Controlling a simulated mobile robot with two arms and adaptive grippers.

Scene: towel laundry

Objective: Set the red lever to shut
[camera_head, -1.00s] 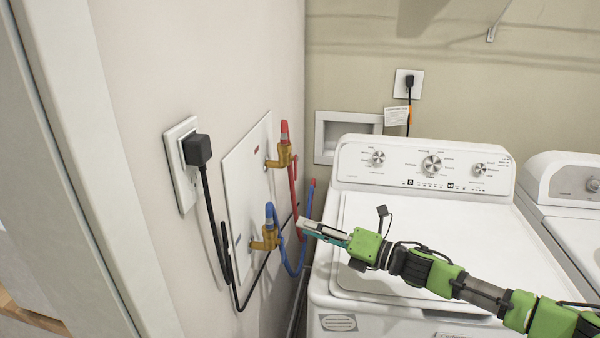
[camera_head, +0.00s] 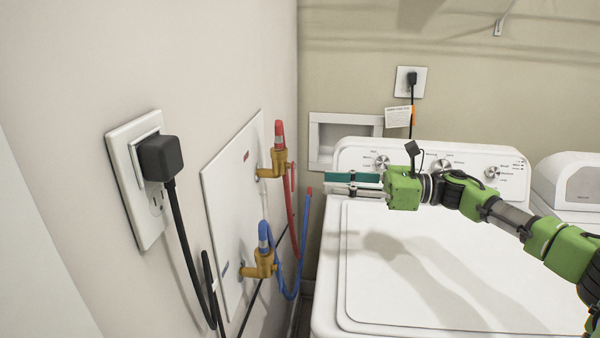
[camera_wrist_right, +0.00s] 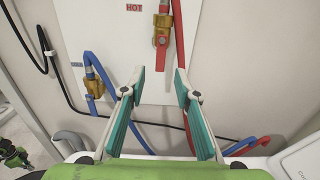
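The red lever (camera_head: 279,128) is on the upper brass valve (camera_head: 272,165) of the white wall plate. In the right wrist view the red lever (camera_wrist_right: 162,48) is upright in the picture, below the HOT label, along the brass body. My right gripper (camera_head: 328,183) is to the right of the valve in the head view, in front of the washer's control panel, apart from the lever. In the right wrist view my right gripper (camera_wrist_right: 159,76) has its teal fingers spread with nothing between them; the lever appears beyond and above the fingertips. My left gripper does not show in the head view.
A blue lever (camera_head: 264,235) sits on the lower valve. Red hose (camera_head: 291,215) and blue hose (camera_head: 304,240) hang beside the plate. A black plug (camera_head: 160,157) and cord are at the left. The white washer (camera_head: 430,260) stands below my right arm.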

